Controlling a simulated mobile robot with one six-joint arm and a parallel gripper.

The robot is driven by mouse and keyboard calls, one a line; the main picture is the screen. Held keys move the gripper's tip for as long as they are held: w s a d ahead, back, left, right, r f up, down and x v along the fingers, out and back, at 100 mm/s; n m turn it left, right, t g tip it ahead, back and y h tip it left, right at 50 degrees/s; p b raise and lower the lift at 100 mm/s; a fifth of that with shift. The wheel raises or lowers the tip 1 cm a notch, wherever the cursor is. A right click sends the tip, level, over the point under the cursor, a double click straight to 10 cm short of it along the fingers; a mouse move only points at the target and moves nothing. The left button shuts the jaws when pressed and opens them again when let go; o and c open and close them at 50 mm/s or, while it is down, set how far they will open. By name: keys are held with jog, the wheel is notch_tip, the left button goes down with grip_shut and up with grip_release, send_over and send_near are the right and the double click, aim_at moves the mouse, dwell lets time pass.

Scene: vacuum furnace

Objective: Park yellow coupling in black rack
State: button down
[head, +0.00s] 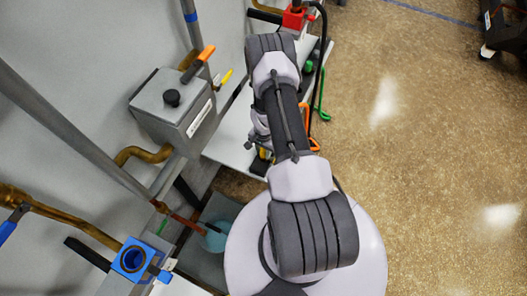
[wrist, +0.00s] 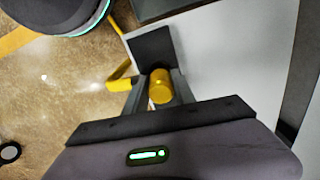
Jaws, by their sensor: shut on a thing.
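The yellow coupling (wrist: 159,86) is a short yellow cylinder in the wrist view, with a bent yellow handle (wrist: 121,79) reaching to the left. My gripper (wrist: 157,97) is shut on it, one grey finger on each side. A dark square plate (wrist: 153,46) stands just beyond the fingers; I cannot tell whether it is part of the black rack or touches the coupling. In the head view a bit of yellow (head: 263,154) shows beside my arm, at the edge of the white shelf. My arm hides the gripper and most of the coupling there.
The white shelf (head: 228,146) runs along the wall under my arm. An orange handle (head: 310,128) and a green handle (head: 321,103) stick out at its right edge. A grey box (head: 172,105), a red block (head: 295,18) and a blue block (head: 132,260) stand nearby.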

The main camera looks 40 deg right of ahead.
jog(key=c, duration=0.9)
grip_release()
jog(key=shift+c, duration=0.2)
notch_tip(320, 180, up, 17)
jog(key=p, duration=0.6)
jog(key=shift+r, duration=0.15)
